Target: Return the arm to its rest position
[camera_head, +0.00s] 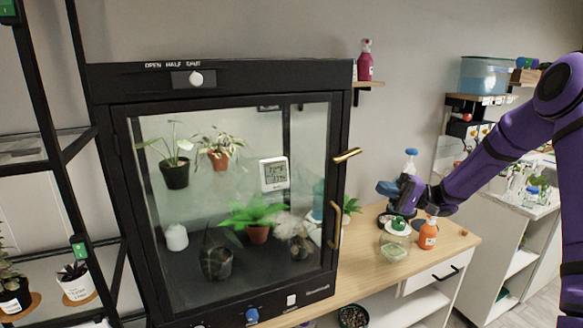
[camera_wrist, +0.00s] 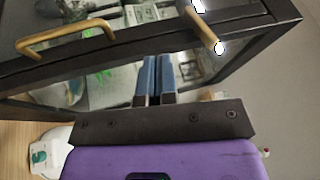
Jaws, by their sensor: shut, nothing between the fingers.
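My purple arm reaches in from the right in the head view. My gripper (camera_head: 389,188) is above the right part of the wooden bench, to the right of the glass cabinet (camera_head: 120,190). In the wrist view its two blue fingers (camera_wrist: 155,80) are together with nothing between them. They point toward the cabinet's dark door frame and its brass handles. The cabinet door (camera_head: 325,130) looks closed, with its upper brass handle (camera_head: 346,156) and lower brass handle (camera_head: 337,225) left of my gripper. A gap between fingers and frame cannot be judged.
An orange bottle (camera_head: 428,233), a glass jar (camera_head: 394,245) and a clear bottle with a blue cap (camera_head: 410,160) stand close to my gripper. A red spray bottle (camera_head: 365,62) is on a small wall shelf. A black rack (camera_head: 62,150) stands left; a counter (camera_head: 520,200) stands right.

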